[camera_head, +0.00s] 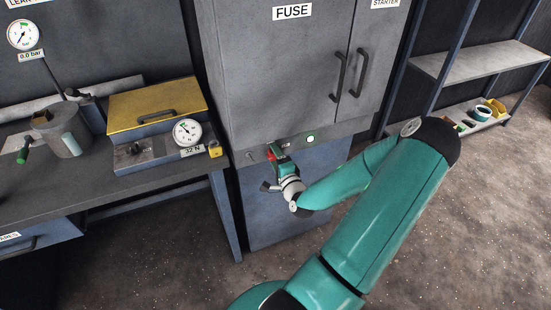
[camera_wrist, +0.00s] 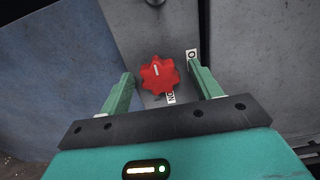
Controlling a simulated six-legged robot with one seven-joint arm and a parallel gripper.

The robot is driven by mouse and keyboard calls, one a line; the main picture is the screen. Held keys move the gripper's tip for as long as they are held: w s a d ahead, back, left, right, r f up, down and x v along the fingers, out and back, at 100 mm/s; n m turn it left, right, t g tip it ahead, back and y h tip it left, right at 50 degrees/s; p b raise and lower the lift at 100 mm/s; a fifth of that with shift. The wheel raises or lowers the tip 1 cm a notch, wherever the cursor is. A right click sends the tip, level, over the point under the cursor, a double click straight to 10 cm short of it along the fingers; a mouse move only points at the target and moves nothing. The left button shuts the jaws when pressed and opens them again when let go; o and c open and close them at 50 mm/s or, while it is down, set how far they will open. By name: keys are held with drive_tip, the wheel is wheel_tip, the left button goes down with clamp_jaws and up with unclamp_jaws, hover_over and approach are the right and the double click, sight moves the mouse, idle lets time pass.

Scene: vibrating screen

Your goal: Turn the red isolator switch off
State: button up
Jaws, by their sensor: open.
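The red isolator switch (camera_wrist: 158,75) is a lobed knob on a grey panel, with a short white mark near its upper edge in the wrist view. An "O" label (camera_wrist: 192,55) is at its upper right and an "ON" label (camera_wrist: 170,97) just below it. My gripper (camera_wrist: 161,72) is open, with one green finger on each side of the knob. Gaps show beside the knob; contact is not visible. In the head view, my gripper (camera_head: 275,154) is at the cabinet's lower front, hiding most of the red switch.
The grey cabinet (camera_head: 280,80) has a "FUSE" door with handles. A bench (camera_head: 120,190) with a yellow-lidded box (camera_head: 155,100) and gauge stands left. Shelves (camera_head: 475,60) stand right; floor is clear in front.

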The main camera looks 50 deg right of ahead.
drive_tip(key=shift+c, duration=0.2)
drive_tip(key=c, duration=0.9)
drive_tip(key=shift+n, duration=0.3)
drive_tip(key=n, duration=0.8)
drive_tip(key=shift+n, duration=0.4)
drive_tip(key=n, duration=0.8)
drive_tip(key=shift+s+n, duration=0.1)
drive_tip(key=shift+n, duration=0.3)
